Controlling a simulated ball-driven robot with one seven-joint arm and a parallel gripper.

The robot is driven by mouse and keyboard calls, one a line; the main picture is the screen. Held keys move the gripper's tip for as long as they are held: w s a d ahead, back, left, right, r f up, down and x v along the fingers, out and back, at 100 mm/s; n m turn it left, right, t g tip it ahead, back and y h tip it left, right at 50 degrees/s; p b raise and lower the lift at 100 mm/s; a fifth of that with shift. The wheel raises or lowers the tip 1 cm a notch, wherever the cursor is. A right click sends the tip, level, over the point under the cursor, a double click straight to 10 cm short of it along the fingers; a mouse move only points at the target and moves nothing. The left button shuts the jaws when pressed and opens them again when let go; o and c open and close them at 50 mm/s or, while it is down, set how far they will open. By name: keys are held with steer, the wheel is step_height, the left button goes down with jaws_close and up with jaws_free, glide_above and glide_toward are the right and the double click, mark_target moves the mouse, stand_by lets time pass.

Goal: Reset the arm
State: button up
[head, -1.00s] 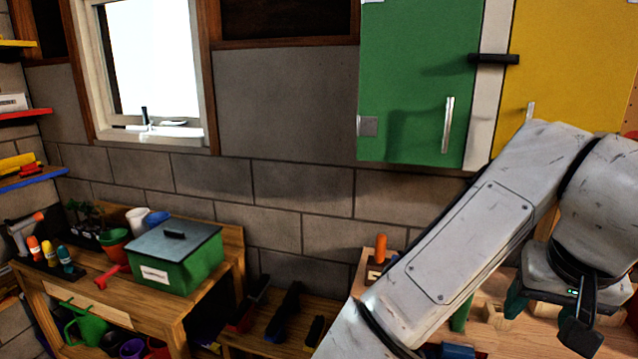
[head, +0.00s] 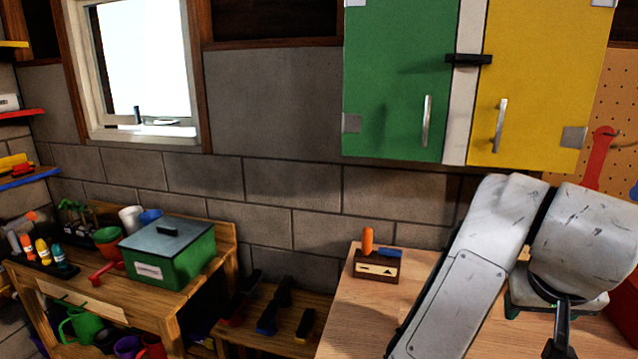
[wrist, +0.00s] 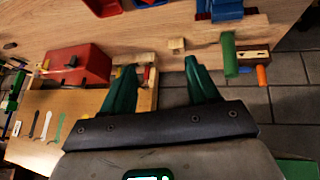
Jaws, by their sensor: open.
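My arm fills the lower right of the head view, in front of the wooden workbench (head: 350,320). In the wrist view my gripper (wrist: 160,64) has its two green fingers spread wide with nothing between them. The fingers point over the bench top (wrist: 140,35) and the gap beside it. In the head view the fingers are mostly hidden behind my own wrist.
A green cabinet (head: 400,80) and a yellow cabinet (head: 545,85) hang above the bench. A small block with an orange handle (head: 368,242) stands on its left end. The wrist view shows a red box (wrist: 80,64). A green lidded box (head: 170,260) sits on the left table.

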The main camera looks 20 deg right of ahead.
step_height(320, 180, down, 18)
steer(key=s+a+n, duration=0.1)
steer(key=s+n, duration=0.2)
steer(key=n, duration=0.2)
steer(key=s+a+f+n+g+y, duration=0.1)
steer(key=s+a+f+y, duration=0.1)
steer(key=s+a+f, duration=0.4)
steer(key=s+a+f+n+g+y, duration=0.1)
steer(key=s+a+f+y, duration=0.2)
steer(key=s+a+f, duration=0.4)
step_height(320, 180, down, 4)
steer(key=shift+s+f+g, duration=0.2)
steer(key=shift+s+g, duration=0.1)
steer(key=shift+s, duration=0.7)
